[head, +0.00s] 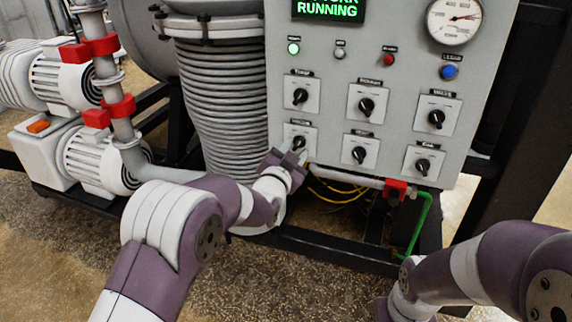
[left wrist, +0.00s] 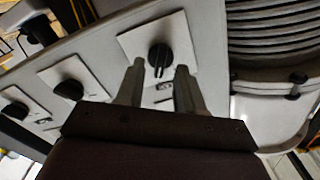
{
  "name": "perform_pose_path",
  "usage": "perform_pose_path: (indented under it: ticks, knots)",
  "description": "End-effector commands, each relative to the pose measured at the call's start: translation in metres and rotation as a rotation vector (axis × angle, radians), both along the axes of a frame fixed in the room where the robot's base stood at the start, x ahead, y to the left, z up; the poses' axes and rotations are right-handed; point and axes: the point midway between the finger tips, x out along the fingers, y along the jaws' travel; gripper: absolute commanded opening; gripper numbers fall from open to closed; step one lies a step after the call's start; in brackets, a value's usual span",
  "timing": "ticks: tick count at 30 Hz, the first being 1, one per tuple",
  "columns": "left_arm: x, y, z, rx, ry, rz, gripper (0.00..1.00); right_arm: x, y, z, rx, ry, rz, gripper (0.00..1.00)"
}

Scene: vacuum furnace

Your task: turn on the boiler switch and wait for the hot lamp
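The grey control panel (head: 320,100) carries two rows of black rotary knobs on white plates; their labels are too blurred to name the boiler switch. My left gripper (head: 292,154) is at the lower-left knob (head: 300,142). In the left wrist view its two fingers (left wrist: 158,84) are apart and empty, and this knob (left wrist: 159,58) lies just beyond the fingertips; contact cannot be told. Of the lamps, the green one (head: 293,48) is lit, while a grey one (head: 340,49) and a red one (head: 389,59) look unlit. Which is the hot lamp is unreadable.
A display (head: 328,9) reads RUNNING beside a round gauge (head: 454,18). A blue button (head: 450,72) sits below the gauge. A ribbed column (head: 222,95) stands close left of the panel. A red valve (head: 396,188) and green pipe (head: 421,224) are below it.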

Motion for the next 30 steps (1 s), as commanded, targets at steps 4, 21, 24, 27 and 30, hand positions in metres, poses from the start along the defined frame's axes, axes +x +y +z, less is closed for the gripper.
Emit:
perform_pose_path:
  ticks: [4,21,24,27,30]
  knots:
    - [-0.036,0.012,-0.001,0.000,0.000,0.000,0.37,0.000,0.000,-0.006,0.000,0.000,0.000,0.43]
    - [-0.106,0.035,-0.001,0.002,0.002,0.000,0.37,0.000,0.000,-0.012,0.000,0.000,0.000,0.43]
    - [-0.106,0.035,-0.001,-0.001,0.002,0.000,0.37,0.000,0.000,-0.012,0.000,0.000,0.000,0.43]
    - [-0.107,0.035,-0.016,-0.026,0.088,0.003,0.37,0.000,0.000,-0.012,0.000,0.000,0.000,0.43]
    - [-0.127,0.042,-0.072,-0.043,0.372,0.032,0.37,0.000,0.000,-0.012,0.000,0.000,0.000,0.43]
